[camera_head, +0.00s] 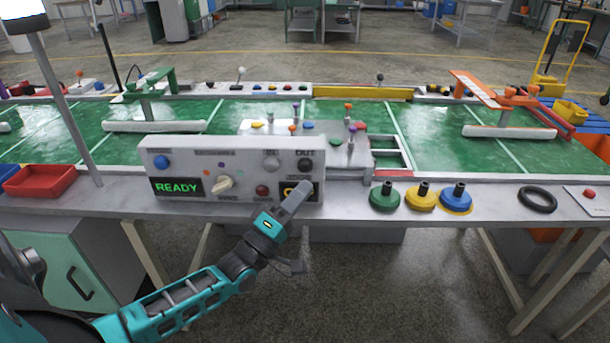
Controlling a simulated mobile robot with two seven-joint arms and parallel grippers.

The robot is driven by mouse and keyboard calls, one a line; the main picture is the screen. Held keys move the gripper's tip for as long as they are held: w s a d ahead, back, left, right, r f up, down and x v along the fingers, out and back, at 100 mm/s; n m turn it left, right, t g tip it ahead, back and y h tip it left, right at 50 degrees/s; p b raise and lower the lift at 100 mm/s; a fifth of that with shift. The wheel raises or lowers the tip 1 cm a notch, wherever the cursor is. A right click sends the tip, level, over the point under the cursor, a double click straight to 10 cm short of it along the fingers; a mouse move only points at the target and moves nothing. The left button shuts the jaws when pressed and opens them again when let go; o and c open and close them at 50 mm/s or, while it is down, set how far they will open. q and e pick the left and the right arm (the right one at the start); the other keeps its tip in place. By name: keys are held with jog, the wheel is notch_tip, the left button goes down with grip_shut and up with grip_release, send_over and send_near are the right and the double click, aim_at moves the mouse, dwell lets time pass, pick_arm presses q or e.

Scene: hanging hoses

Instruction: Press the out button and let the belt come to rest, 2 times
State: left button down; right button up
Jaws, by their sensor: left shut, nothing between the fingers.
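A light grey control box (232,163) stands on the near edge of the table. Its black out button (305,165) sits at the upper right under the word OUT, with a paler button marked IN to its left. A green display (177,187) reads READY. A second display (288,190) at the lower right is mostly hidden by my gripper. My left gripper (303,185) is shut and empty, its tips just below the out button. I cannot tell whether they touch the box. The green belt (430,130) lies behind it. My right gripper is not in view.
A plate with coloured knobs (335,140) lies on the belt behind the box. Green, yellow and blue fittings (384,198) and a black ring (537,200) lie to the right. A red tray (40,181) and a lamp pole (65,105) stand to the left.

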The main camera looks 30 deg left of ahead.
aim_at(305, 166)
pick_arm(q)
jog(key=shift+w+a+b, duration=0.3)
jog(key=shift+w+a, duration=0.15)
jog(key=shift+w, duration=0.25)
jog(key=shift+w+a+b, duration=0.3)
jog(key=shift+w+a, duration=0.1)
jog(key=shift+w, duration=0.25)
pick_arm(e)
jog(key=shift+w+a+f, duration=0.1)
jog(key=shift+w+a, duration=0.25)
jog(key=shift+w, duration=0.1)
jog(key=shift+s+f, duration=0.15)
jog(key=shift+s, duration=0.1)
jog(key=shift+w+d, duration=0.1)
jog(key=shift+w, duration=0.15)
pick_arm(q)
jog(key=shift+w+a, duration=0.25)
jog(key=shift+w, duration=0.15)
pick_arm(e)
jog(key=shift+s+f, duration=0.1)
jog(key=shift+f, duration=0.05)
pick_arm(q)
jog(key=shift+b, duration=0.3)
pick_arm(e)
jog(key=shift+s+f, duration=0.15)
